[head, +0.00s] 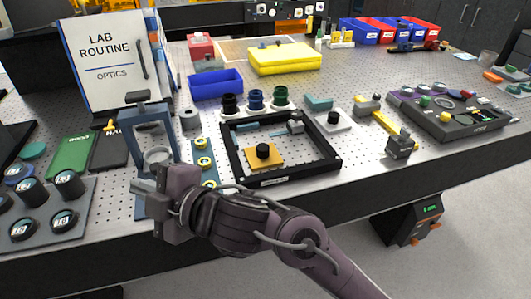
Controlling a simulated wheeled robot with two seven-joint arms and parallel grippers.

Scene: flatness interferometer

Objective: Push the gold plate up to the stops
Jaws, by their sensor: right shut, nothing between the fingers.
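The gold plate (250,161) with a black knob on top lies inside a black rectangular frame (302,175), near the frame's front left. A grey metal piece (293,127) and a small teal block (247,128) are at the back of the frame. I cannot make out clearly which parts are the stops. My right gripper (143,190) is shut and empty, left of the frame and apart from the plate, in front of a blue stand (147,122). My right arm reaches in from the lower right, in front of the frame. My left gripper is out of view.
A strip with yellow rings (204,162) lies between gripper and frame. Dark cylinders on a grey plate (75,222) stand at left. Several dark knobs (255,97) stand behind the frame. A grey block with a yellow bar (398,145) stands right. The table's front right is clear.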

